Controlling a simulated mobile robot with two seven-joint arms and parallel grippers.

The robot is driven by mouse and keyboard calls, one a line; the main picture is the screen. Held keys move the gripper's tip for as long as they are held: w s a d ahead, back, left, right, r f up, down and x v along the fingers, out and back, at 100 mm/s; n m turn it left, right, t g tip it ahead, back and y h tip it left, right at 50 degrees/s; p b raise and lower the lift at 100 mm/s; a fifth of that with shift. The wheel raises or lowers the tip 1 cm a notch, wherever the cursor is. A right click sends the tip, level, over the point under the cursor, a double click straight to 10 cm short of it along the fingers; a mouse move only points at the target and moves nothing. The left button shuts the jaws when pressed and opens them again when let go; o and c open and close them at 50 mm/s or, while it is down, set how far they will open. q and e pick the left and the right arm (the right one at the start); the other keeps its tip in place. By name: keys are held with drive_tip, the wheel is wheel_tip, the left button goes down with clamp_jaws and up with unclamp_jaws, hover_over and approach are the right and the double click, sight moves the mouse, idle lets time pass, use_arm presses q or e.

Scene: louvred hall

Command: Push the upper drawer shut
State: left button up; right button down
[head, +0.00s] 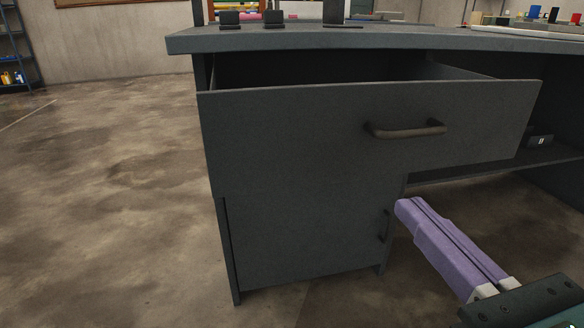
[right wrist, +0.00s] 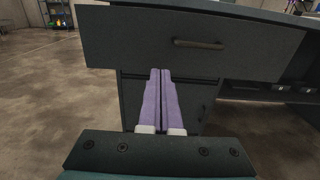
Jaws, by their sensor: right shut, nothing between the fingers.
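The upper drawer (head: 300,135) of a dark grey desk stands pulled open, its front well forward of the cabinet and a gap showing above it. A brown bar handle (head: 405,129) is on its front. The drawer front also shows in the right wrist view (right wrist: 140,42), across the top. My right gripper (head: 405,205), with purple fingers, is shut and empty. It is in front of and below the drawer handle, apart from the drawer as far as I can see. In the right wrist view the fingers (right wrist: 160,72) point at the cabinet. My left gripper is not in view.
Below the drawer is a closed cabinet door (head: 300,235) with a small vertical handle. The desk top (head: 390,40) overhangs the drawer and carries small items. Open floor (head: 110,170) lies to the left. A shelf rack (head: 15,50) stands at the far left.

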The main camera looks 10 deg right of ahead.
drive_tip(key=p, duration=0.1)
approach(345, 141)
drive_tip(key=w, duration=0.5)
drive_tip(key=shift+w, duration=0.2)
drive_tip(key=shift+w+a, duration=0.1)
drive_tip(key=shift+w, duration=0.65)
